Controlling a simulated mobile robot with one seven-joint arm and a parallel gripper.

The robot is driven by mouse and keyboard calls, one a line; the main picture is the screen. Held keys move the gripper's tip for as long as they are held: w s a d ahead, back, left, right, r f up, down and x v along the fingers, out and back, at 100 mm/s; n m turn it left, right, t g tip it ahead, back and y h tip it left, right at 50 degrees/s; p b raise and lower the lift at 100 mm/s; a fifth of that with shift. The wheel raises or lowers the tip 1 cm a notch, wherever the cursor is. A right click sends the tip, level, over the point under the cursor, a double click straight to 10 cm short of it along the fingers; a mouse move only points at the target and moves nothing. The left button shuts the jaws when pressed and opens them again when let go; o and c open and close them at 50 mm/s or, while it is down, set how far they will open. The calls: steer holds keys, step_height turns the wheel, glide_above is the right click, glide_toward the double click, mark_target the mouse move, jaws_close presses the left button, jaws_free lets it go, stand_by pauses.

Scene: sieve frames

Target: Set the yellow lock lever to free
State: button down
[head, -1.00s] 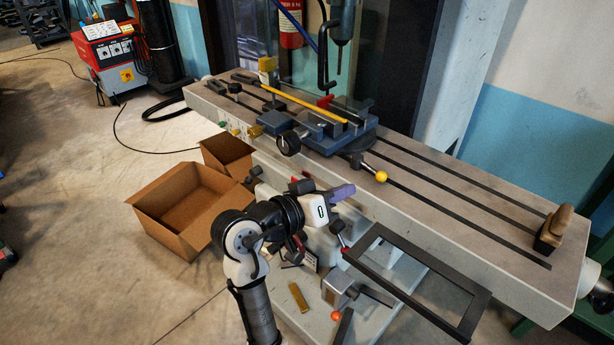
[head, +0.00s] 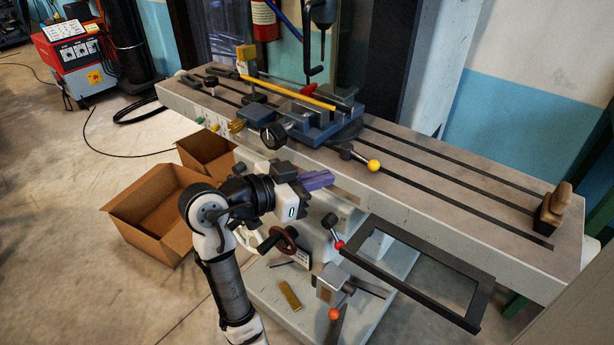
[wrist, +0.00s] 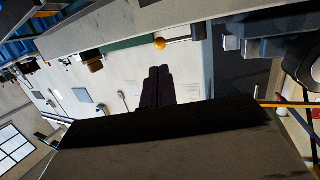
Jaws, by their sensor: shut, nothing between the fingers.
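The yellow lock lever is a short dark lever ending in a yellow ball (head: 373,165), at the front edge of the machine table, right of the blue-grey vise (head: 325,130). It points to the right and slightly toward me. In the wrist view its yellow ball (wrist: 160,43) shows just beyond my fingertips. My gripper (head: 330,178) has purple fingers, shut and empty, pointing right in front of the table's edge. It is left of the ball and apart from it in the head view. The fingers (wrist: 158,72) look dark and closed together in the wrist view.
A long yellow bar (head: 288,90) lies across the vise. A black rectangular frame (head: 420,265) sticks out at the front right, near a red-ball lever (head: 338,245). Cardboard boxes (head: 150,205) stand on the floor at left. The slotted table top at right is mostly clear, except for a brush (head: 553,208).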

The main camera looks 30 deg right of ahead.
mark_target(373, 167)
steer(key=d, duration=0.3)
steer(key=d+f+p, duration=0.1)
steer(key=d, duration=0.2)
steer(key=d+p, duration=0.1)
steer(key=d, duration=0.2)
steer(key=shift+w+d+f, duration=0.1)
steer(key=shift+w+f, duration=0.15)
steer(key=shift+f, duration=0.15)
steer(key=shift+s+d+b, duration=0.25)
steer(key=shift+d+b, duration=0.3)
steer(key=shift+d, duration=0.3)
steer(key=shift+a, duration=0.1)
